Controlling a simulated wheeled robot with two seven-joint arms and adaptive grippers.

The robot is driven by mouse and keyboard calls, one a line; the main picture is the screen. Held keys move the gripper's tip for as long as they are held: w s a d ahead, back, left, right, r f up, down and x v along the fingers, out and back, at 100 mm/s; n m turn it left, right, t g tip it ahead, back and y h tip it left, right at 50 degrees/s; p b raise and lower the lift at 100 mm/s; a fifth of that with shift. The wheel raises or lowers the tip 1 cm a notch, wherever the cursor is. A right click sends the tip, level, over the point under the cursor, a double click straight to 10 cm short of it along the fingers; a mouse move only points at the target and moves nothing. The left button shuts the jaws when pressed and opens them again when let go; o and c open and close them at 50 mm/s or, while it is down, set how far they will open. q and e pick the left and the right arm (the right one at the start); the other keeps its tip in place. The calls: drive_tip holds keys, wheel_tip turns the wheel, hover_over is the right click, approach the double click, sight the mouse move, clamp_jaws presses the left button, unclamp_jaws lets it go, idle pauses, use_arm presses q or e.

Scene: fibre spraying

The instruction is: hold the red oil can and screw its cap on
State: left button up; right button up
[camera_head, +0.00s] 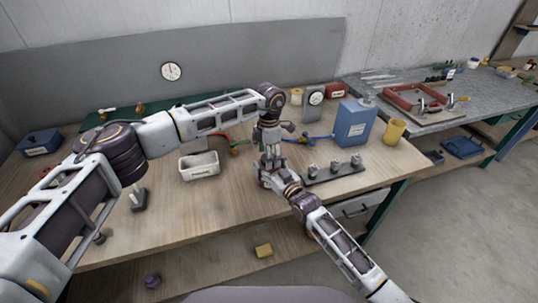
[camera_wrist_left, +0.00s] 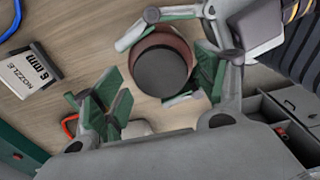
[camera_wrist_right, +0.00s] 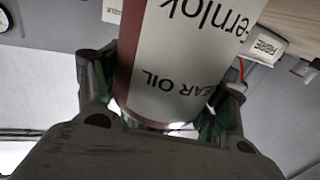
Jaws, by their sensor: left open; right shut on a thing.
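My right gripper (camera_wrist_right: 165,95) is shut on the oil can (camera_wrist_right: 185,65), a pale can with a red band and the words "GEAR OIL" on its side. In the left wrist view I look down on the can's reddish rim (camera_wrist_left: 180,40) and a dark grey round face inside it; I cannot tell whether that is the cap or the can's top. My left gripper (camera_wrist_left: 160,85) is open over the can, with green finger pads either side. In the head view my left gripper (camera_head: 270,155) is right above my right gripper (camera_head: 268,178), and the can is mostly hidden.
A white bin (camera_head: 200,167) stands left of the grippers. A rack with several metal fittings (camera_head: 335,171), a blue canister (camera_head: 353,124) and a yellow cup (camera_head: 395,131) stand to the right. A card reading "6 mm nozzle" (camera_wrist_left: 28,72) lies on the wooden bench.

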use_arm(q)
drive_tip(key=shift+r, duration=2.2)
drive_tip(key=shift+f, duration=0.1)
drive_tip(key=shift+c, duration=0.4)
